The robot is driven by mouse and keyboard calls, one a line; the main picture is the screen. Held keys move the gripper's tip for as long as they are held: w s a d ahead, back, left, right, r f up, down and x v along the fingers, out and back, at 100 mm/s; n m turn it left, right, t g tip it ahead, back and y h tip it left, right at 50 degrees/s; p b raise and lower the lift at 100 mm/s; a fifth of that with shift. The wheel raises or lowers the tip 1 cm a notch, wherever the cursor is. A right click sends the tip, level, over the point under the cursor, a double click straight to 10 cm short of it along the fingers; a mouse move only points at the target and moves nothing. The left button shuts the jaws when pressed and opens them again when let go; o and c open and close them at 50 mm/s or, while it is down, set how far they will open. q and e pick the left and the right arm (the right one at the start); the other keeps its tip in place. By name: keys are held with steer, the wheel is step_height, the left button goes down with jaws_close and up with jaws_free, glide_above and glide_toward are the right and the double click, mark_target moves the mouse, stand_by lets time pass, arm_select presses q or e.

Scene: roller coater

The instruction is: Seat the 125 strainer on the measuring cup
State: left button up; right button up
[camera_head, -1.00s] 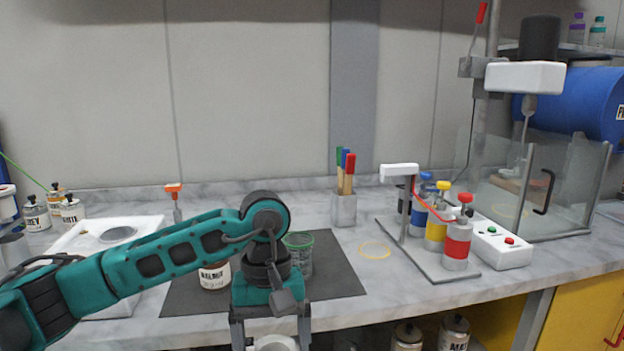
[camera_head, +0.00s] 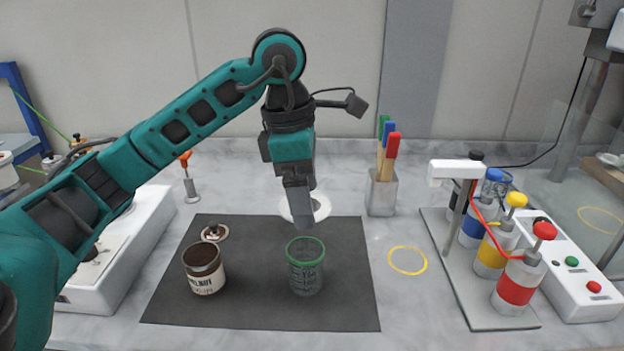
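A clear cup with a green rim and dark markings (camera_head: 305,279), which looks like the measuring cup, stands upright on the dark mat (camera_head: 260,312). A white round, ring-like piece (camera_head: 320,209), possibly the strainer, shows behind my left gripper's fingers; I read no 125 on it. My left gripper (camera_head: 304,216) points down, behind and above the cup in the picture, apart from its rim. Its fingers are seen edge-on and overlap the white piece, so I cannot tell whether they grip it. My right gripper is not in view.
An open labelled jar (camera_head: 204,273) stands left of the cup, with a lid (camera_head: 213,233) behind it. A holder with coloured sticks (camera_head: 381,192) stands at the back. A yellow ring (camera_head: 408,260) lies on the counter. A rack of colour bottles (camera_head: 473,309) stands at right.

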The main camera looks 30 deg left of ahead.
arm_select(q)
steer(key=shift+s, duration=0.15)
steer(key=shift+f+b, duration=0.25)
steer(key=shift+b, duration=0.1)
step_height(320, 180, down, 4)
steer(key=b, duration=0.3)
steer(key=shift+f+b, duration=0.2)
steer(key=shift+b, duration=0.1)
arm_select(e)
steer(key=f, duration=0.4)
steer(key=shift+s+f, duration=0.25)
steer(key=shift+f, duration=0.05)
arm_select(q)
steer(key=shift+f, duration=0.15)
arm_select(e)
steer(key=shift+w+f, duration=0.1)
arm_select(q)
steer(key=shift+f+b, duration=0.35)
steer(key=shift+b, duration=0.2)
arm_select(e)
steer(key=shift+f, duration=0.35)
arm_select(q)
steer(key=shift+f, duration=0.35)
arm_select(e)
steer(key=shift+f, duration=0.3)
arm_select(q)
steer(key=shift+f+b, duration=0.35)
steer(key=shift+b, duration=0.15)
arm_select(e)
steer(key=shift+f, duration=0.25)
